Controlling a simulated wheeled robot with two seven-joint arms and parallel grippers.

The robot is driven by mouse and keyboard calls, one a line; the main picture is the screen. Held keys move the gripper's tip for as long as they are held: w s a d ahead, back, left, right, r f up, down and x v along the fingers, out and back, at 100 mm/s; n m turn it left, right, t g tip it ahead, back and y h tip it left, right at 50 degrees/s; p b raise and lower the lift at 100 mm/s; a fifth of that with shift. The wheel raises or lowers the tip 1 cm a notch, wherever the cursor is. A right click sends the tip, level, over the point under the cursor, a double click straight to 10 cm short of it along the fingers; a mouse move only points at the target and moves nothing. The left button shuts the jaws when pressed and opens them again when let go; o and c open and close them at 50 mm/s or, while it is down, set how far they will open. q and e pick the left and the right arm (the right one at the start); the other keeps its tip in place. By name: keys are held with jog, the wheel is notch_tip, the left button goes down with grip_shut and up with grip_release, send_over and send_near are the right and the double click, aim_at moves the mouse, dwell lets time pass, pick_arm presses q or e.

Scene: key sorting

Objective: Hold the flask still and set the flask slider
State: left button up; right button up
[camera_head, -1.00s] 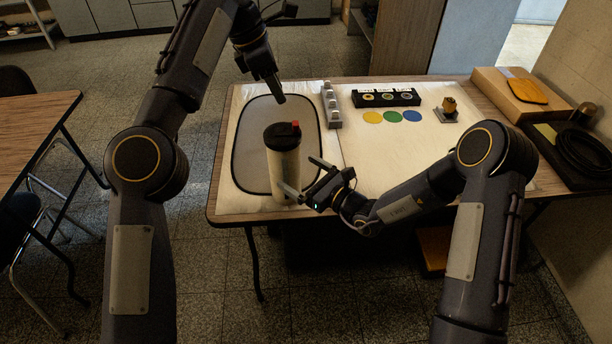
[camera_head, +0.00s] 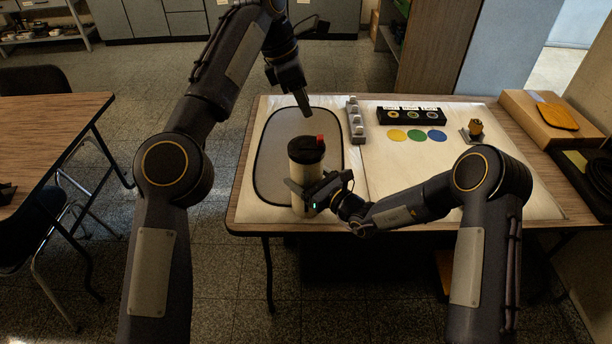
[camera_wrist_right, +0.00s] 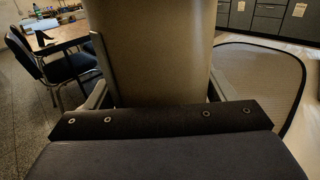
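The flask (camera_head: 306,176) is a pale cylinder with a black lid and a red slider (camera_head: 320,139) on the lid's right side. In the right wrist view the flask (camera_wrist_right: 155,50) fills the space between the two fingers, with no clear gap. My left gripper (camera_head: 304,108) points down above and behind the lid, apart from it; its fingers look together and empty.
A grey strip with white knobs (camera_head: 356,122) stands right of the mat. A cardboard box (camera_head: 540,122) sits at right. The white board's middle is clear.

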jog(key=c, duration=0.9)
pick_arm(q)
jog(key=shift+a+r+m, duration=0.1)
jog(key=shift+a+m, duration=0.05)
jog(key=shift+m, duration=0.15)
jog(key=c, duration=0.5)
pick_arm(e)
jog(key=shift+c, duration=0.3)
pick_arm(q)
jog(key=shift+w+a+r+m+t, duration=0.2)
jog(key=shift+a+m+t, duration=0.1)
jog(key=shift+m, duration=0.2)
jog(key=shift+c, duration=0.9)
jog(key=a+m, duration=0.1)
jog(key=m, duration=0.2)
jog(key=a+r+m+t, duration=0.1)
jog(key=m, duration=0.2)
jog(key=a+m+t+h, duration=0.1)
jog(key=a+m, duration=0.1)
jog(key=m, duration=0.1)
jog(key=shift+s+r, duration=0.2)
jog(key=shift+r, duration=0.15)
grip_shut()
jog(key=s+a+f+m+t, duration=0.1)
jog(key=s+a+f+m, duration=0.2)
jog(key=m, duration=0.7)
jog(key=shift+s+f+h, duration=0.25)
jog(key=shift+s+h, duration=0.15)
jog(key=shift+s, duration=0.2)
